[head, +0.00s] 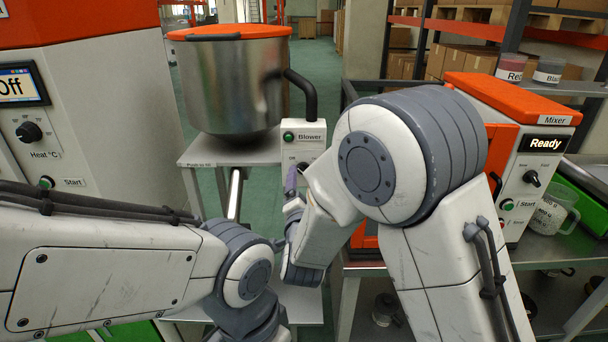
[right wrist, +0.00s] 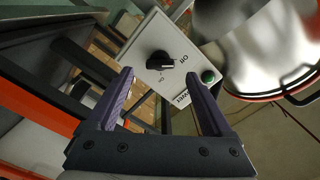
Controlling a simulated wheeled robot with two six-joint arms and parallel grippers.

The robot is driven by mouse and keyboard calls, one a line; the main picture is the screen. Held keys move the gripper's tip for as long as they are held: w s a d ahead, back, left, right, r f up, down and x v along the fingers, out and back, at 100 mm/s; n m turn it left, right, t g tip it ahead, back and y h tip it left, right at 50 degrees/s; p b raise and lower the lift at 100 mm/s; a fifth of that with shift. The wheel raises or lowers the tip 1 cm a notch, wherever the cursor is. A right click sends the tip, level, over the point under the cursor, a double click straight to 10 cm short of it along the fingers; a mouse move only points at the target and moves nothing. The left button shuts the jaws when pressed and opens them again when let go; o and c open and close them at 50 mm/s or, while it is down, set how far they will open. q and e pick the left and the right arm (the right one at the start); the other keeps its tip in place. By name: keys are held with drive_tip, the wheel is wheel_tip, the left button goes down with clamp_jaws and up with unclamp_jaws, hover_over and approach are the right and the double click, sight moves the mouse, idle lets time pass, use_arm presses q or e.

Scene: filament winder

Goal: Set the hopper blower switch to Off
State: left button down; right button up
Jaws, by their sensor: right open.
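The blower box (head: 304,140) is a pale box with a green button (head: 288,136) and the label "Blower", beside the steel hopper. Its black rotary switch (right wrist: 159,61) shows in the right wrist view. In the head view the switch is mostly hidden behind my right arm. My right gripper (right wrist: 158,76) is open, with purple fingers spread to either side of the switch in the picture; contact is not visible. The head view shows a purple finger in front of the box. My left gripper is out of view.
The steel hopper (head: 234,85) with an orange lid stands on a grey stand (head: 205,153) at left of the box. A black hose (head: 306,92) joins the box top. The orange mixer (head: 520,125) is close at right. My left forearm fills the lower left.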

sight(303, 173)
drive_tip(key=shift+w, duration=1.9)
drive_tip(key=c, duration=1.3)
drive_tip(key=shift+f+n+b, duration=0.15)
drive_tip(key=shift+n+b, duration=0.15)
clamp_jaws()
drive_tip(key=shift+n+b, duration=0.35)
drive_tip(key=shift+n, duration=0.25)
drive_tip(key=o, duration=1.3)
unclamp_jaws()
